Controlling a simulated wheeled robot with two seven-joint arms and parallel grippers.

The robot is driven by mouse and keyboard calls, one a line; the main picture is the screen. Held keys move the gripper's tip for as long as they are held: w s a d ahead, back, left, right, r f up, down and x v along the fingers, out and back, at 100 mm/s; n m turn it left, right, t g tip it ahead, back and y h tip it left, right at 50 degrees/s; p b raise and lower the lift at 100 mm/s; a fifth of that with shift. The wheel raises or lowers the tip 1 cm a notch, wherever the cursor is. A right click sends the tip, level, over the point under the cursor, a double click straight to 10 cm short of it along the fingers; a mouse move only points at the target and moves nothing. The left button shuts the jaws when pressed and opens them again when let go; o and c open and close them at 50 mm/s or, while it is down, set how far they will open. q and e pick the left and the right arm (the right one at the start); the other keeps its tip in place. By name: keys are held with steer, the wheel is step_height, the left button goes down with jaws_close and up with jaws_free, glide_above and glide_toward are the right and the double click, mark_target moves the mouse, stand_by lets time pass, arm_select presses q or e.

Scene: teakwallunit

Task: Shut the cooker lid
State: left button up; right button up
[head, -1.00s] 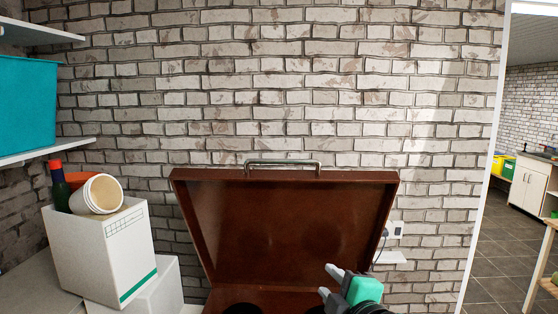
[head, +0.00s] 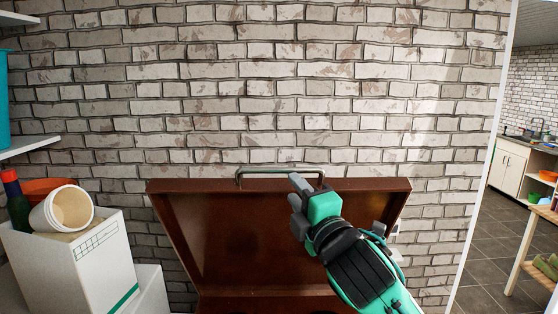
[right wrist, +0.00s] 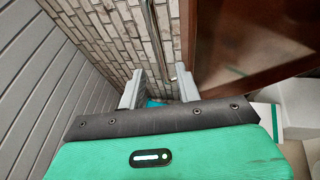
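The cooker lid (head: 290,235) is a brown panel standing open and upright against the brick wall. A metal bar handle (head: 280,171) runs along its top edge. My right gripper (head: 294,190) is at the top edge of the lid, in front of the right part of the handle. In the right wrist view its two grey fingers (right wrist: 159,88) are apart, with the handle (right wrist: 156,40) lined up between them in the picture and the lid (right wrist: 240,40) to the right. I cannot tell whether the fingers touch the handle. The cooker's lower part is mostly out of frame. My left gripper is not in view.
At the left, a white box (head: 75,265) carries a tipped white tub (head: 68,209), and a dark bottle (head: 17,203) with a red cap stands beside it. A brick wall (head: 270,90) is close behind the lid. A doorway at the right opens to another room.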

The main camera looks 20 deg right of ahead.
mark_target(280, 171)
steer(key=p+x, duration=0.2)
steer(key=x, duration=0.5)
steer(key=shift+w+r+p, duration=0.2)
steer(key=shift+w+p, duration=0.1)
steer(key=shift+w, duration=0.35)
steer(key=shift+w+a, duration=0.1)
steer(key=c, duration=0.6)
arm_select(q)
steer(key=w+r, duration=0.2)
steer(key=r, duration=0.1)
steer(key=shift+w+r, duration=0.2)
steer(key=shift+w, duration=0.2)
arm_select(e)
jaws_close()
